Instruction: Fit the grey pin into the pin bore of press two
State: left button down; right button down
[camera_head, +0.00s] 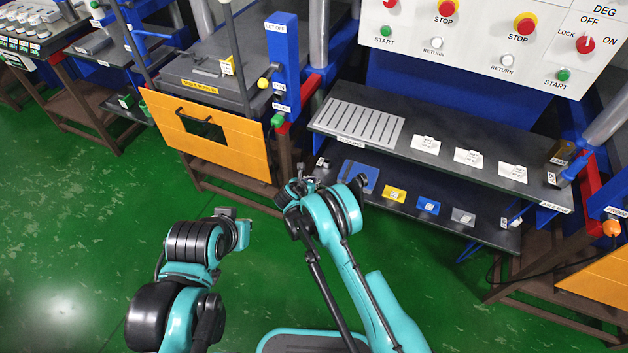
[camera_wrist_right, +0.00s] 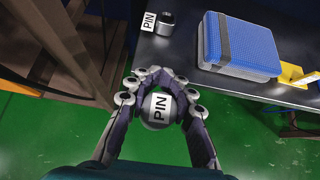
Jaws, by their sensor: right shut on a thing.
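My right gripper (camera_wrist_right: 158,100) is shut on a grey round pin (camera_wrist_right: 158,115) with a white PIN label, seen between the fingers in the right wrist view. The gripper (camera_head: 303,186) is beside the lower shelf's left end in the head view, where the pin cannot be made out. The press at left (camera_head: 211,85) has an orange front guard (camera_head: 220,155) and a blue post (camera_head: 285,60) with small labels.
A dark lower shelf (camera_head: 470,236) carries a blue block (camera_wrist_right: 240,42), a yellow piece (camera_head: 394,194) and other small blocks. A grey part marked PIN (camera_wrist_right: 166,22) stands at its corner. An upper shelf (camera_head: 425,145) lies above it. Green floor is open at left.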

jog(key=shift+r, duration=0.1)
jog(key=shift+r+p, duration=0.65)
jog(key=shift+r, duration=1.25)
